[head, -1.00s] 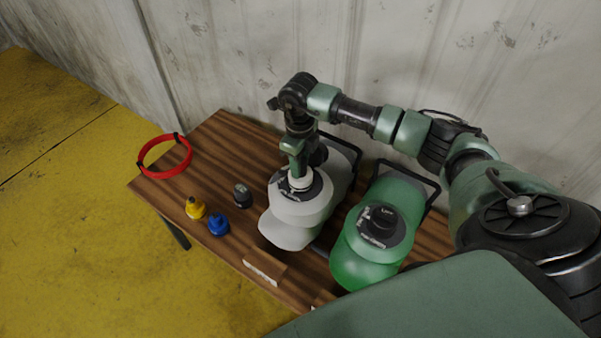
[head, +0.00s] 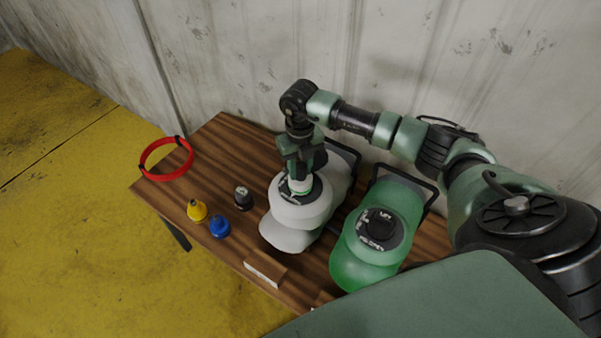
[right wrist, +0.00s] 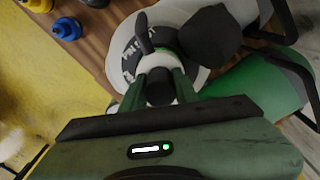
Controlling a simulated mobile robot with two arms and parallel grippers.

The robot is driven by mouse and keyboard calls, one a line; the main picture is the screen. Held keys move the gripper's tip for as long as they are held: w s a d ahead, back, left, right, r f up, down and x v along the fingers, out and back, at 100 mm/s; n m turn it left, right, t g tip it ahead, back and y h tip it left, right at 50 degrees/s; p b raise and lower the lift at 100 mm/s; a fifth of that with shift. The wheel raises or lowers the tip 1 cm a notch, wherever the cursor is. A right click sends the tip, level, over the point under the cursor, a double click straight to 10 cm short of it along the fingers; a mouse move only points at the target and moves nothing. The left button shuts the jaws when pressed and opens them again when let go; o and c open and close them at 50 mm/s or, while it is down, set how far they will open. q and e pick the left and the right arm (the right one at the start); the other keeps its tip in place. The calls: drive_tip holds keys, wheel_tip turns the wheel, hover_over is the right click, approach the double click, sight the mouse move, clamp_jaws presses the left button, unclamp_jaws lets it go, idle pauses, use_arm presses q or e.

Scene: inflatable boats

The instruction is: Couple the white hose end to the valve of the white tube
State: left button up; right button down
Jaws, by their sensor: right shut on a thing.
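The white tube (head: 283,236) lies on the table, with a dark lettered disc around the valve on its top. My right gripper (head: 300,181) points down over that disc, shut on the white hose end (head: 300,188). In the right wrist view, my green fingers (right wrist: 159,85) sit on either side of the pale hose end, which has a dark middle, right at the valve. The fingers and hose end hide the valve, so I cannot tell whether it is coupled. My left gripper is not in view.
A green tube (head: 362,262) with its own dark disc lies to the right. Yellow (head: 197,211), blue (head: 219,228) and dark grey (head: 242,199) fittings stand on the left of the wooden table (head: 215,150). A red ring (head: 166,174) rests at its left edge. A wall stands behind.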

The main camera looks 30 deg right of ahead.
drive_tip(key=c, duration=1)
unclamp_jaws()
drive_tip(key=shift+r, duration=0.4)
wheel_tip(320, 180, up, 7)
drive_tip(key=shift+f+b, duration=0.1)
drive_tip(key=shift+b, duration=1)
